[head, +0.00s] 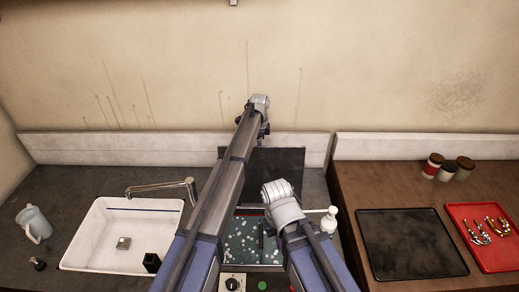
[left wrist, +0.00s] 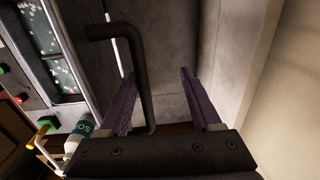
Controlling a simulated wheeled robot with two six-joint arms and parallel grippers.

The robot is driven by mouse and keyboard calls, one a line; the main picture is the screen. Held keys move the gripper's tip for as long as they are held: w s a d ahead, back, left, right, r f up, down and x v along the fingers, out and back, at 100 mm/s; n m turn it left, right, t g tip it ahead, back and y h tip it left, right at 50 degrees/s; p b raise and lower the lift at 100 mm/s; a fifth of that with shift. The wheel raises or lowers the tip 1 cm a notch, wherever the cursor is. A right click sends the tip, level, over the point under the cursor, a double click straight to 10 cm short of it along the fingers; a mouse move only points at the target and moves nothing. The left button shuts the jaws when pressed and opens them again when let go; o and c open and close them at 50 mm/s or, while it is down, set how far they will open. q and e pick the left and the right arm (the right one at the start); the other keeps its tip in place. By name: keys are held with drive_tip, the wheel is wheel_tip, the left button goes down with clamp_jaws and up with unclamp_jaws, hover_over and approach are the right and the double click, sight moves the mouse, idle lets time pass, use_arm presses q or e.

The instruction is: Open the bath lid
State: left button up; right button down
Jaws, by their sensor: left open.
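The bath (head: 256,268) shows speckled blue-green liquid between my arms in the head view. Its dark lid (head: 288,165) stands raised behind it, partly hidden by my left arm. In the left wrist view the bath (left wrist: 38,28) is at the upper left. A dark bent bar handle (left wrist: 140,75) runs down between the fingers of my left gripper (left wrist: 158,100), nearer the left finger. The jaws are open, with a gap to the right finger. In the head view the left gripper is hidden. My right gripper does not show.
A pump bottle (head: 329,222) stands right of the bath. Knob (head: 232,284) and green button (head: 262,286) sit at its front. A white sink (head: 90,235) is left; a dark mat (head: 410,243) and red tray (head: 503,258) are right.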

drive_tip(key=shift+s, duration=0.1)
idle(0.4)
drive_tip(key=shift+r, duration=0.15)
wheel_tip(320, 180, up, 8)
drive_tip(key=p, duration=0.8)
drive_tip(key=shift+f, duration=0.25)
